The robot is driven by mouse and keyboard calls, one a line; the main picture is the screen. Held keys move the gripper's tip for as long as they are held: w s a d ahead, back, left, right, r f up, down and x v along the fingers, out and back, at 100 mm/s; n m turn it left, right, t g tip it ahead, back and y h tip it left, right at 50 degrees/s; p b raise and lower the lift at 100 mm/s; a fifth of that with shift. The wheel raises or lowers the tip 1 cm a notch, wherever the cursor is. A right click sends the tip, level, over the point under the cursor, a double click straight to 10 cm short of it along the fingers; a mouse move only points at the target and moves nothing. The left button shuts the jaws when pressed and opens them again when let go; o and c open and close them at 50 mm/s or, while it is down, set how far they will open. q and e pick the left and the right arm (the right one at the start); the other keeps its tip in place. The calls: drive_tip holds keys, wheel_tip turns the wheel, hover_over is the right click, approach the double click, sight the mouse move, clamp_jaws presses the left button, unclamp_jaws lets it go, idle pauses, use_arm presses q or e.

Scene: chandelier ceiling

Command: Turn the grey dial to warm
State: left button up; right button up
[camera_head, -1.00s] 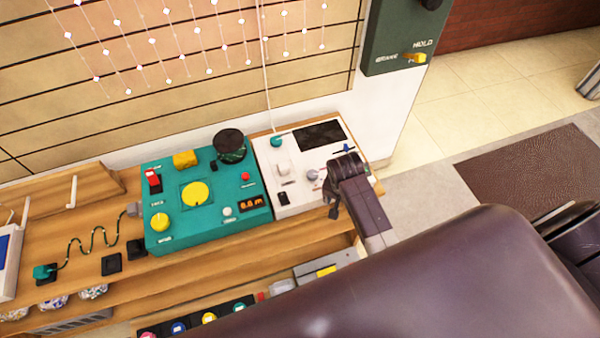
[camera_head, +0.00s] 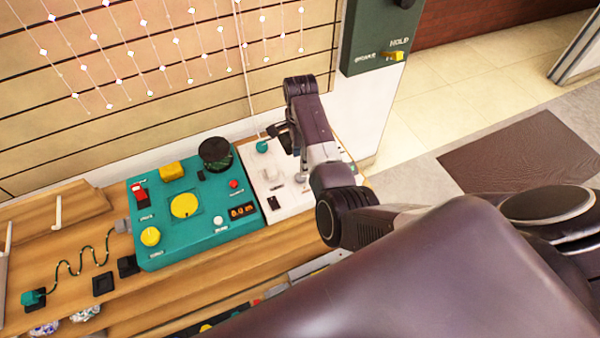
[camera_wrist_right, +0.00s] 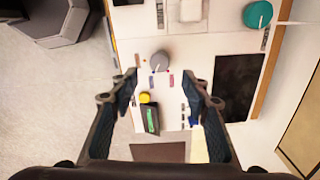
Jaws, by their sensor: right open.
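The white panel (camera_head: 265,185) stands on the wooden counter. Its grey dial (camera_head: 300,178) is partly covered by my right arm in the head view. In the right wrist view the dial (camera_wrist_right: 160,62) is a round grey knob with small coloured marks below it. My right gripper (camera_head: 282,136) is raised over the panel. In the wrist view its two fingers (camera_wrist_right: 165,90) are spread, with nothing between them, and the dial shows just beyond the gap between the tips. I see no contact with the dial. The dial's exact setting is too small to read. My left gripper is out of view.
A teal knob (camera_wrist_right: 257,14) and dark screen (camera_wrist_right: 236,87) share the white panel. A yellow button (camera_wrist_right: 145,98) also shows there. The teal console (camera_head: 195,240) stands directly left. A dark green box (camera_head: 375,40) is on the wall above right.

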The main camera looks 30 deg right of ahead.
sight(301, 178)
drive_tip(key=shift+f, duration=3.8)
drive_tip(key=shift+c, duration=0.7)
drive_tip(key=c, duration=1)
